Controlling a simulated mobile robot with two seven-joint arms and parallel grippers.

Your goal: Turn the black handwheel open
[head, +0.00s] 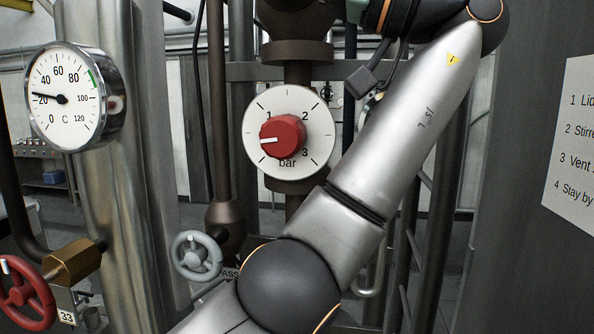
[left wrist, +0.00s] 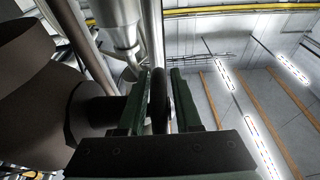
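In the left wrist view, a dark handwheel (left wrist: 159,104) shows edge-on, its rim between the two green fingers of my left gripper (left wrist: 160,72). The fingers stand apart on either side of the rim, with a narrow light gap on the right side; I see no clear grip on it. A brown valve body (left wrist: 95,115) lies just left of the wheel. In the head view my left arm rises from the bottom to the top right, and the gripper is mostly cut off by the top edge. I cannot make out the handwheel there. My right gripper is in neither view.
A round bar dial with a red knob (head: 282,136) sits left of my arm. A temperature gauge (head: 75,97), a red handwheel (head: 24,293) and a grey handwheel (head: 196,256) are at left. A notice (head: 570,150) hangs at right. Vertical pipes stand behind my arm.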

